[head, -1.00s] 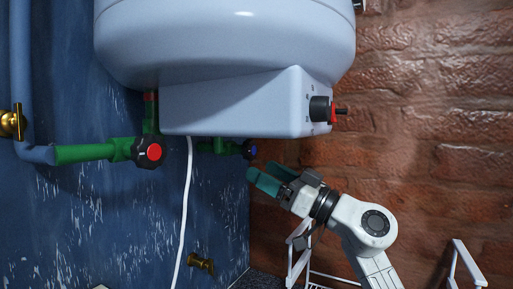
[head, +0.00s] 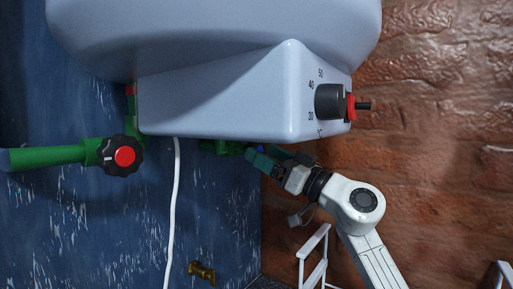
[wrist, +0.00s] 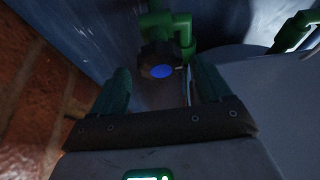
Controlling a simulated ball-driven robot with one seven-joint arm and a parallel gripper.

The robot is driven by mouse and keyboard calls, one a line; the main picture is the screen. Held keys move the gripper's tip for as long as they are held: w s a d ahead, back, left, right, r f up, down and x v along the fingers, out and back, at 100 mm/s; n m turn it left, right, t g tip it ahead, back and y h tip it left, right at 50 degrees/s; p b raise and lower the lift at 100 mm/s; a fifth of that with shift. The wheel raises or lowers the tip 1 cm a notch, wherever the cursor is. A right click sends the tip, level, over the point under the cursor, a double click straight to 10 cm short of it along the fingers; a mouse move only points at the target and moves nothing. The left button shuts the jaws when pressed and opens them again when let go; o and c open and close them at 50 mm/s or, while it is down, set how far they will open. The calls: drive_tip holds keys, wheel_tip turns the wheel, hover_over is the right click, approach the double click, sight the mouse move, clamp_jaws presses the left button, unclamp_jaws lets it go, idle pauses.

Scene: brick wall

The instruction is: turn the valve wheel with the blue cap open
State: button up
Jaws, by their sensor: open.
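The valve wheel with the blue cap (wrist: 161,62) is a black knob on a green pipe, ahead of my gripper in the wrist view. In the head view only a bit of its blue cap (head: 261,149) shows, mostly hidden behind my fingers. My gripper (head: 262,160) has teal fingers and is open and empty. In the wrist view my gripper (wrist: 158,88) has one finger on each side below the wheel, which lies between their lines just past the tips. I cannot tell if they touch it.
A white boiler (head: 215,95) with a black and red dial (head: 331,102) hangs just above my gripper. A black wheel with a red cap (head: 122,155) is at the left. A white cable (head: 174,215) hangs between. A white rack (head: 313,258) stands below.

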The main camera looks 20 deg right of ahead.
drive_tip(key=shift+x, duration=1.75)
drive_tip(key=shift+c, duration=0.3)
drive_tip(key=c, duration=0.9)
